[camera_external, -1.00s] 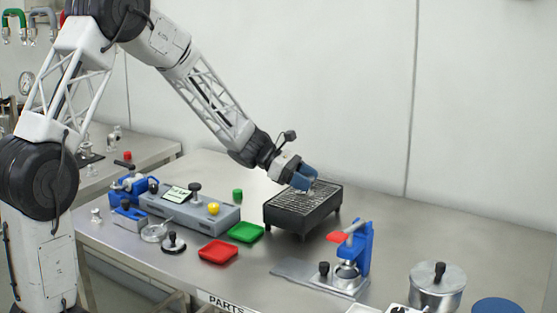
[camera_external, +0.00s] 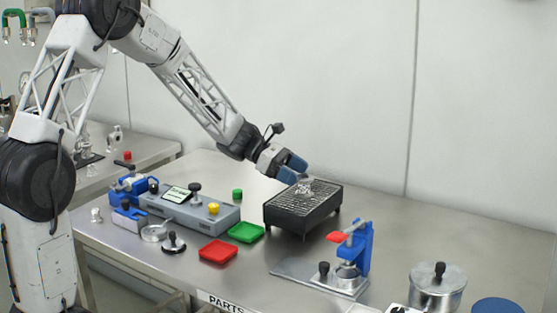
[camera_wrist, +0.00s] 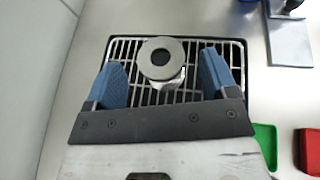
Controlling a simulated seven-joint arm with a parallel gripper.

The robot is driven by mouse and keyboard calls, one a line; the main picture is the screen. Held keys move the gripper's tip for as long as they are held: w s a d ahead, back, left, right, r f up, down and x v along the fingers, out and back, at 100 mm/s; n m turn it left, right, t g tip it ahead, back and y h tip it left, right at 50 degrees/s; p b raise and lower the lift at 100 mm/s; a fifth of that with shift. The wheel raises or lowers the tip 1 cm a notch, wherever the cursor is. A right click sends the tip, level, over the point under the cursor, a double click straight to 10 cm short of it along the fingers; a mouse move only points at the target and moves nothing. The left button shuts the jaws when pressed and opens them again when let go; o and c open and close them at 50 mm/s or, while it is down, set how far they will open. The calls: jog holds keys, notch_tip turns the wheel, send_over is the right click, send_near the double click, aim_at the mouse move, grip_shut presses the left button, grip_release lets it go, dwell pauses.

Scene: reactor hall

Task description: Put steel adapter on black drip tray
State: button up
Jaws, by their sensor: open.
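The black drip tray (camera_external: 290,224) stands on the steel table with a metal grate on top. The steel adapter (camera_wrist: 160,57), a round silver piece with a flanged ring and a dark centre hole, rests on the grate. It also shows in the external view (camera_external: 304,188), small, just beyond my fingers. My gripper (camera_external: 293,166) is above the left back part of the tray. In the wrist view, my blue fingers (camera_wrist: 163,75) are spread, with the adapter between them and gaps on both sides.
A green dish (camera_external: 246,232) and a red dish (camera_external: 218,251) lie left of the tray. A grey control box (camera_external: 190,212) stands further left. A blue press stand (camera_external: 357,245) is at the right front. The table behind and right of the tray is clear.

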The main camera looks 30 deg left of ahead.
jog(key=v, duration=0.8)
jog(key=shift+a, duration=0.2)
jog(key=shift+r, duration=0.1)
jog(key=shift+s, duration=0.1)
jog(key=s+a+r+m+y, duration=0.1)
jog(key=s+m+y, duration=0.3)
jog(key=s, duration=1)
jog(key=s+a+r+m+y, duration=0.2)
jog(key=s+m, duration=0.7)
jog(key=s, duration=0.5)
jog(key=s+a+r+m+y, duration=0.2)
jog(key=s+m+y, duration=0.5)
jog(key=s, duration=0.7)
jog(key=shift+r, duration=0.55)
